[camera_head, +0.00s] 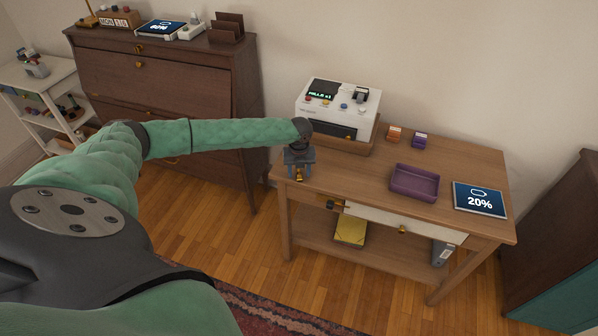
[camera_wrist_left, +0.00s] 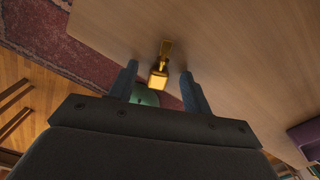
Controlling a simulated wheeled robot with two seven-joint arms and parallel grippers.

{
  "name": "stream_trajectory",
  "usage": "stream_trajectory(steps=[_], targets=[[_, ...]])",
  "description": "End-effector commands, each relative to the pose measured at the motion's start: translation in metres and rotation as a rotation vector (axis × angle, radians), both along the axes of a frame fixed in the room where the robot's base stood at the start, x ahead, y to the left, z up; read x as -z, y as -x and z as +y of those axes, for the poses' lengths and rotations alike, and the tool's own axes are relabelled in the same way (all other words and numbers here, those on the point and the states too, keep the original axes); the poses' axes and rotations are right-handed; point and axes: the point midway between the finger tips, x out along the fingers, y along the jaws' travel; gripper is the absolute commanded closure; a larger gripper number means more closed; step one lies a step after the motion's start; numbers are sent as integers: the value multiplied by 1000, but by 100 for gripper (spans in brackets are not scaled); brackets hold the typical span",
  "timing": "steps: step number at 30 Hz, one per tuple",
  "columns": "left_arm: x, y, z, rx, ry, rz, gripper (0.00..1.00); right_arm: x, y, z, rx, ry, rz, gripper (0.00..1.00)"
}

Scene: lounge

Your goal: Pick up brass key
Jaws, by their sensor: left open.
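The brass key (camera_wrist_left: 160,72) lies near the edge of the wooden table in the left wrist view, between the two fingers of my left gripper (camera_wrist_left: 159,76). The fingers stand apart on either side of it, with visible gaps. In the head view my left gripper (camera_head: 299,174) points down over the table's left front corner. A small golden bit of the key (camera_head: 299,178) shows between its fingers. Whether the fingers reach down to the tabletop is unclear. My right gripper is not in view.
On the wooden table (camera_head: 350,178) stand a white machine (camera_head: 345,98), a purple tray (camera_head: 414,184), a 20% tablet (camera_head: 480,199) and two small boxes. The tabletop right of the gripper is clear. A dark cabinet (camera_head: 160,80) stands left. A drawer front (camera_head: 385,220) is below.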

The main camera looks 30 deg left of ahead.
Motion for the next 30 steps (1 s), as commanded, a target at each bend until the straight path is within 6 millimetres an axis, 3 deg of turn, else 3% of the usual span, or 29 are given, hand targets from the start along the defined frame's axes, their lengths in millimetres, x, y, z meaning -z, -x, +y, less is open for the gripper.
stream_trajectory(steps=[10,17,30], targets=[[4,0,0,-1,0,-1,53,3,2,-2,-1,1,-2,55],[4,0,0,-1,-1,-1,98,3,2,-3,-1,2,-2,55],[-2,0,1,0,-1,-1,99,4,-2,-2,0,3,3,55]])
